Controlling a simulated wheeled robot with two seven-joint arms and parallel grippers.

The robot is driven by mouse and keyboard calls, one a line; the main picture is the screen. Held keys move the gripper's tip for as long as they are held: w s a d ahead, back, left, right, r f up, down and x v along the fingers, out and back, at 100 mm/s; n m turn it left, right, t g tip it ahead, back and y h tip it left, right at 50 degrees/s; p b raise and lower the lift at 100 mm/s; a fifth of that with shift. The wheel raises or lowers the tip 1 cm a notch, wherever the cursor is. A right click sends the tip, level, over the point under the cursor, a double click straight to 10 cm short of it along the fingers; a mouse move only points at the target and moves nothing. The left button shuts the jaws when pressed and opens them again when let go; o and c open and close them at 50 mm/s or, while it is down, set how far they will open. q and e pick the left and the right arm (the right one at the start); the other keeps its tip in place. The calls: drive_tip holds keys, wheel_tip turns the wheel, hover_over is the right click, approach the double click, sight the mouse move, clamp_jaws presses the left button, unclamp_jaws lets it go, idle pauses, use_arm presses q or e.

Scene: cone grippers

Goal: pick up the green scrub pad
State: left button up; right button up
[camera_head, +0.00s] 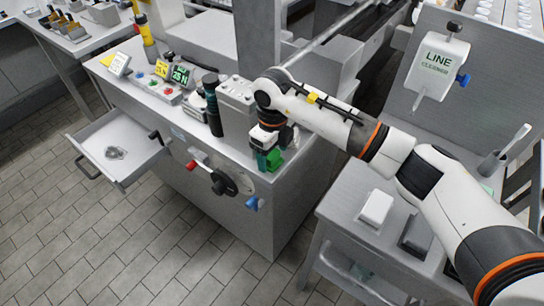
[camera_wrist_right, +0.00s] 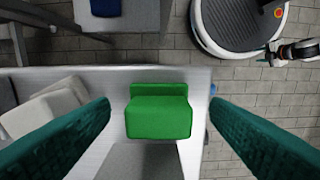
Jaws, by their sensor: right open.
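The green scrub pad (camera_head: 274,159) is a bright green block at the front edge of the grey machine's top (camera_head: 296,156), partly hidden by my right gripper in the head view. In the right wrist view the pad (camera_wrist_right: 158,114) lies in the middle between the two teal fingers. My right gripper (camera_head: 268,163) is open and points down over the pad. In the wrist view its fingers (camera_wrist_right: 160,110) stand apart on both sides of the pad, with a gap on each side. My left gripper does not show in the head view.
A grey box (camera_head: 236,103) and a dark cylinder (camera_head: 213,112) stand left of my right gripper. A lever with a red knob (camera_head: 191,165) sticks out of the machine's front. An open drawer (camera_head: 118,150) juts out at left. A side table (camera_head: 345,207) holds a white block (camera_head: 377,207).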

sight(273, 154)
drive_tip(key=shift+d+f, duration=0.1)
drive_tip(key=shift+f, duration=0.55)
drive_tip(key=c, duration=1.1)
drive_tip(key=shift+o, duration=0.2)
drive_tip(key=shift+r, duration=0.15)
wheel_tip(273, 154, up, 10)
drive_tip(key=shift+f+b, duration=0.1)
drive_tip(key=shift+b, duration=0.35)
